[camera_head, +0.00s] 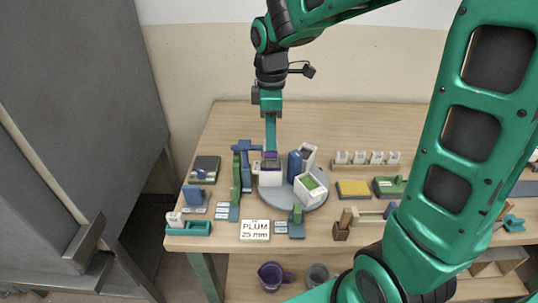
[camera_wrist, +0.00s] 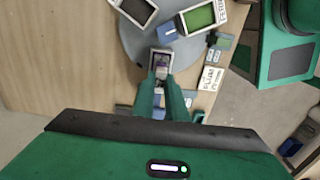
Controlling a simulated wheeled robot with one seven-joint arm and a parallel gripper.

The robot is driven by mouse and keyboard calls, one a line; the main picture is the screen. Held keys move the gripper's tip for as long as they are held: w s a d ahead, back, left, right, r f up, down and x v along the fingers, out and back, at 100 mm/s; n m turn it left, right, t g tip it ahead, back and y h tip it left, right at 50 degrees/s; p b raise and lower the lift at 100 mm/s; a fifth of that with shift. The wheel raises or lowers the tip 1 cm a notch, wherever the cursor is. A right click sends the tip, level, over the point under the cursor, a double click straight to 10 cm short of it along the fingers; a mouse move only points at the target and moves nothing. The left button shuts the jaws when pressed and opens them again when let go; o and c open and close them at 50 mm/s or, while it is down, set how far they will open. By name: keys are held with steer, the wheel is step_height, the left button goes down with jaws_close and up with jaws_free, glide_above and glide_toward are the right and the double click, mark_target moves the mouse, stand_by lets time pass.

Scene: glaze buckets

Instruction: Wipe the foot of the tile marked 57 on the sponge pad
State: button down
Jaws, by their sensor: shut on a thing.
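My gripper (camera_head: 270,148) points straight down over a white bucket with purple glaze (camera_head: 270,177) at the left of the round grey turntable (camera_head: 313,204). In the wrist view the fingers (camera_wrist: 161,74) close on a small pale, purplish piece, seemingly a tile, at the mouth of that bucket (camera_wrist: 152,60). Its number cannot be read, and its foot is hidden. I cannot tell whether it touches the glaze. A flat yellow pad (camera_head: 353,189), which looks like the sponge pad, lies to the right of the turntable.
A green-glaze bucket (camera_head: 311,188), a dark-glaze bucket (camera_head: 308,152) and a blue block (camera_head: 294,166) crowd the turntable. A sign reading "PLUM 25 mm" (camera_head: 255,230) stands in front. Several white tiles stand in a rack (camera_head: 366,165) behind the pad. The table's back is clear.

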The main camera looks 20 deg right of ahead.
steer(key=shift+r, duration=3)
steer(key=shift+s, duration=0.15)
